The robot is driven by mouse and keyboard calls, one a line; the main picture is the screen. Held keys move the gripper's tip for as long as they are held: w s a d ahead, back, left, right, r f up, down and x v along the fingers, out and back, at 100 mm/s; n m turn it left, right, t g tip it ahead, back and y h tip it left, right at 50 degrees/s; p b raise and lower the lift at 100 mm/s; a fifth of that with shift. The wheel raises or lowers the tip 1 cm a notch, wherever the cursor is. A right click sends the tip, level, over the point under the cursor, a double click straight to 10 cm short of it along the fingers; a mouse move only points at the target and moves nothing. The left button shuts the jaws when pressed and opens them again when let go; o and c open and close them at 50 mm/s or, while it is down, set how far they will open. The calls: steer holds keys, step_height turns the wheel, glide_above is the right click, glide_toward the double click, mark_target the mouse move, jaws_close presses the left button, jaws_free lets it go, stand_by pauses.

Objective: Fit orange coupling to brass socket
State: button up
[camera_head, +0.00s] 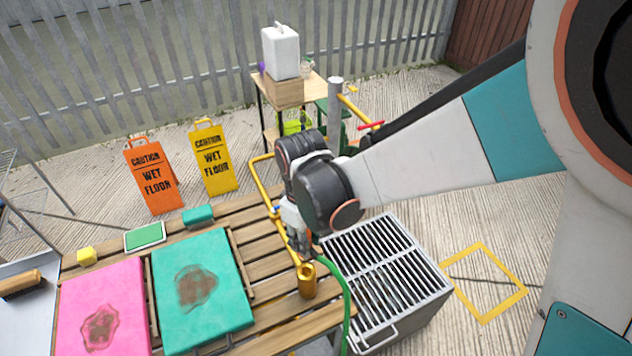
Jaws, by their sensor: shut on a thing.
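My gripper (308,250) points down over the right end of the slatted wooden table. It is small in view and partly hidden by my wrist. A green hose (346,305) rises from the table's right side and ends at its fingertips. It is shut at this hose end, where the orange coupling cannot be clearly made out. The brass socket (307,281) looks like a short upright gold cylinder on the table corner. It is just below and in front of the fingertips. I cannot tell whether coupling and socket touch.
A metal grated box (385,265) stands close on the right. Pink (80,290) and teal (225,270) stained mats lie left. Wet-floor signs (213,160) stand behind.

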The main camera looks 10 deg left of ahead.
steer(key=shift+f+b, duration=1.75)
steer(key=shift+f, duration=0.9)
steer(key=shift+f+b, duration=2.1)
steer(key=shift+b, duration=0.05)
stand_by(2.0)
steer(key=o, duration=1)
steer(key=shift+o, duration=0.2)
steer(key=shift+r, duration=0.1)
